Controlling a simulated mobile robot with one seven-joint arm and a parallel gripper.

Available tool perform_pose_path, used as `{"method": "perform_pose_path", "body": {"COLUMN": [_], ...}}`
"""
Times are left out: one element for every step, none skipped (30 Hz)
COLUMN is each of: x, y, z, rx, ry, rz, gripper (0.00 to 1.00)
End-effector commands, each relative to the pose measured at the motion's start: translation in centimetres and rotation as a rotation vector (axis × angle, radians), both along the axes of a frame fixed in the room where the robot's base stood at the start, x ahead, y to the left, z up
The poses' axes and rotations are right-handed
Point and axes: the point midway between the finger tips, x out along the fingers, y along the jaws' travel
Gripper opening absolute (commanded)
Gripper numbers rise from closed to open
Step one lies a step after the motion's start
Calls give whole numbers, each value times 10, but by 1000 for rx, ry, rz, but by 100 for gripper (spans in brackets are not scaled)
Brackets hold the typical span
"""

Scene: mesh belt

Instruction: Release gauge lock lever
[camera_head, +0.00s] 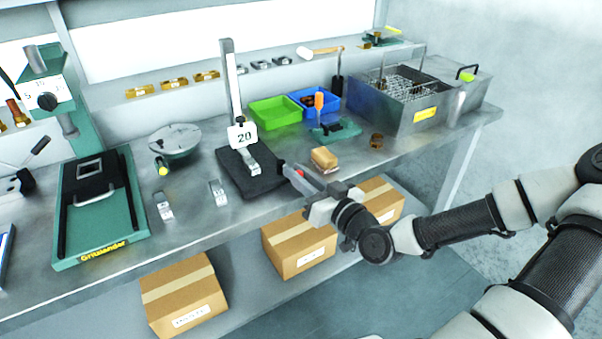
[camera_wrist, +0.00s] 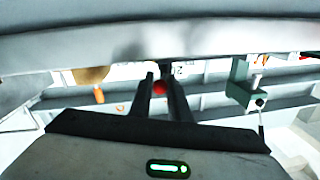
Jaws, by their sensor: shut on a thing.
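The height gauge stands on the bench with an upright grey column (camera_head: 230,80), a white plate marked "20" (camera_head: 242,137) and a dark base (camera_head: 240,175). My gripper (camera_head: 291,171) reaches in from the right, just right of the gauge's base. Its fingers are shut on a small red knob (camera_head: 300,173), which I take to be the lock lever's end. In the wrist view the red knob (camera_wrist: 159,88) shows between the two dark fingers (camera_wrist: 163,85). The rest of the lever is hidden, so its angle cannot be told.
A wooden-looking block (camera_head: 324,158) lies close behind my gripper. Green (camera_head: 274,112) and blue (camera_head: 330,103) bins stand further back. Small metal blocks (camera_head: 217,192) lie left of the gauge. A large grey surface (camera_wrist: 60,45) crosses the upper wrist view.

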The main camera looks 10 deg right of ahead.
Motion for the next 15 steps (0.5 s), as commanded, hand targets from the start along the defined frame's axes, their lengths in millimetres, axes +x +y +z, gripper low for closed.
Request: {"method": "perform_pose_path", "body": {"x": [-1, -1, -1, -2, -2, -2, -2, -2, -2, -2, -2, -2, -2, -2, -2], "y": [4, 4, 4, 4, 4, 3, 3, 2, 2, 2, 2, 2, 2, 2, 2], "z": [3, 3, 3, 2, 2, 2, 2, 2, 2, 2, 2, 2, 2, 2, 2], "rx": [0, -2, -3, -5, -7, -7, -7, -7, -7, -7, -7, -7, -7, -7, -7], "ry": [-7, -7, -7, -6, -6, -6, -5, -5, -5, -5, -5, -5, -5, -5, -5], "rz": [-16, -30, -43, -51, -58, -64, -66, -67, -67, -67, -67, -67, -67, -67, -66], "gripper": [0, 0, 0, 0, 0, 0, 0, 0, 0, 0, 0, 0, 0, 0, 22]}}
